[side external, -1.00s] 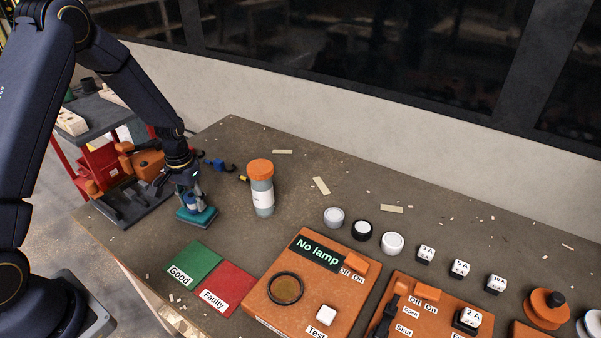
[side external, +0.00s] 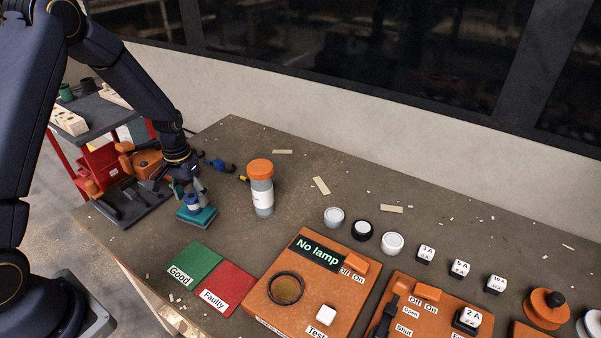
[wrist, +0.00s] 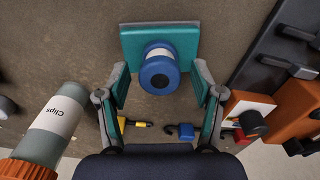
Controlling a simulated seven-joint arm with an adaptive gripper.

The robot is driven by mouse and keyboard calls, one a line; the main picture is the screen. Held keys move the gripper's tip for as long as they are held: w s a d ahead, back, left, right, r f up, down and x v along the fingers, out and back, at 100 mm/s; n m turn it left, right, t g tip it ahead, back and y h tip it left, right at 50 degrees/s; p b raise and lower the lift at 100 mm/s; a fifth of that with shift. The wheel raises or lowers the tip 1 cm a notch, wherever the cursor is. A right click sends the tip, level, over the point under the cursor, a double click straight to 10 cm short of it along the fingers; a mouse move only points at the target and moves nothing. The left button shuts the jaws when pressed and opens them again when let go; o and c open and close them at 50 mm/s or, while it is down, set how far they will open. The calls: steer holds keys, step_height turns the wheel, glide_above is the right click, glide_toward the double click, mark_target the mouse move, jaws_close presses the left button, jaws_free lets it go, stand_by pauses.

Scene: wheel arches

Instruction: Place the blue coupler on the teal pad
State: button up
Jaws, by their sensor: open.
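The blue coupler (wrist: 160,74), with a white band, stands upright on the teal pad (wrist: 130,42) in the wrist view. In the side external view the coupler (side external: 193,205) is small and partly hidden, on the pad (side external: 208,217) at the left of the bench. My gripper (side external: 188,187) is open just above the coupler. In the wrist view its two teal fingers stand on either side of the coupler, apart from it, with nothing held.
A grey jar labelled Clips (side external: 262,197) with an orange lid stands right of the pad. Green Good (side external: 195,262) and red Faulty (side external: 232,282) pads lie in front. Blue (wrist: 185,131) and yellow (wrist: 134,123) pieces lie nearby. A dark-based orange fixture (side external: 135,198) stands left.

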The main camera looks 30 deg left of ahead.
step_height(320, 180, up, 11)
step_height(320, 180, up, 8)
steer(key=r+t, duration=0.1)
steer(key=t, duration=0.1)
glide_above(191, 196)
steer(key=s+d, duration=0.4)
steer(key=d, duration=0.1)
steer(key=s+d+r+m+t, duration=0.1)
steer(key=s+d+r, duration=0.2)
steer(key=s, duration=0.4)
steer(key=s+d+r+m+t, duration=0.1)
steer(key=s+d+r+t, duration=0.1)
steer(key=s, duration=0.5)
steer(key=shift+d+r+m+t, duration=0.3)
steer(key=shift+d+r, duration=0.45)
steer(key=shift+r, duration=0.1)
